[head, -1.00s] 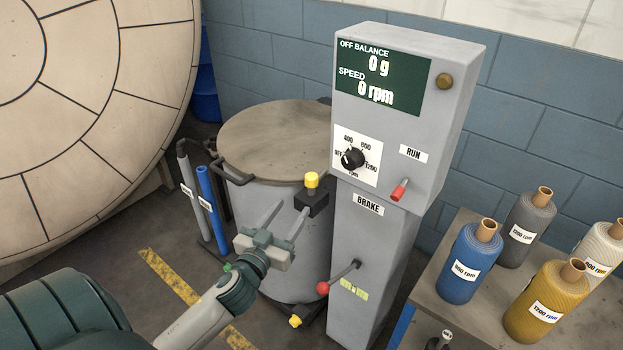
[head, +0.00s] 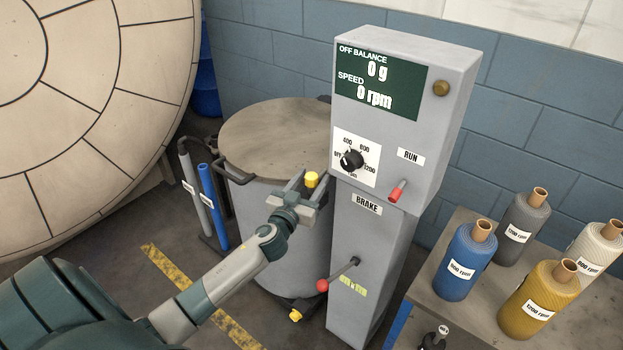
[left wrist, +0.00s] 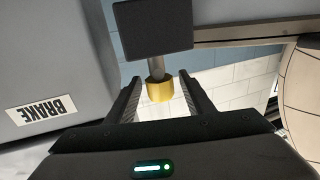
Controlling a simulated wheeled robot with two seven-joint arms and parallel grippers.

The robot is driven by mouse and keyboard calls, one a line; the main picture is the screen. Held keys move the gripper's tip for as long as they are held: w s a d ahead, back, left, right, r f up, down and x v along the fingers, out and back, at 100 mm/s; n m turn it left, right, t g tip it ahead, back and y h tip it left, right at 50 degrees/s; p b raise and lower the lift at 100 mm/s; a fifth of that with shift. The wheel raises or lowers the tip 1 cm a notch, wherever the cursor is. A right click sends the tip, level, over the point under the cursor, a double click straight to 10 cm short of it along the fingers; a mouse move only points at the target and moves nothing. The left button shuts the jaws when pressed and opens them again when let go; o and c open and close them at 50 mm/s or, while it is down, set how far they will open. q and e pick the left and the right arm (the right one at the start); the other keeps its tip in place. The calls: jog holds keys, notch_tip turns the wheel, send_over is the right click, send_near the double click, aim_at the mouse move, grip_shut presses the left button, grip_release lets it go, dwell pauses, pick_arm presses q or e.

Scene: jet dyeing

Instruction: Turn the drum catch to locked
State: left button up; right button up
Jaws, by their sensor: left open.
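The drum catch shows as a yellow knob (head: 312,179) on the side of the grey lidded drum (head: 275,140). In the left wrist view the knob (left wrist: 159,91) sits on a short stem under a dark block (left wrist: 153,27). My left gripper (head: 314,185) is open at the catch and hides its block in the head view. In the left wrist view the knob appears between the two fingers, with a gap on each side. I cannot tell how deep it lies between them. My right gripper is not in view.
The grey control column (head: 395,120) stands close right of the catch, reading 0 g and 0 rpm. Its red-knobbed brake lever (head: 322,286) sticks out below my left gripper. A table (head: 420,284) with several yarn cones is at right. Two pipes (head: 213,205) stand left of the drum.

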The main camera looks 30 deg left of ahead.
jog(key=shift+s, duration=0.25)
pick_arm(q)
grip_shut()
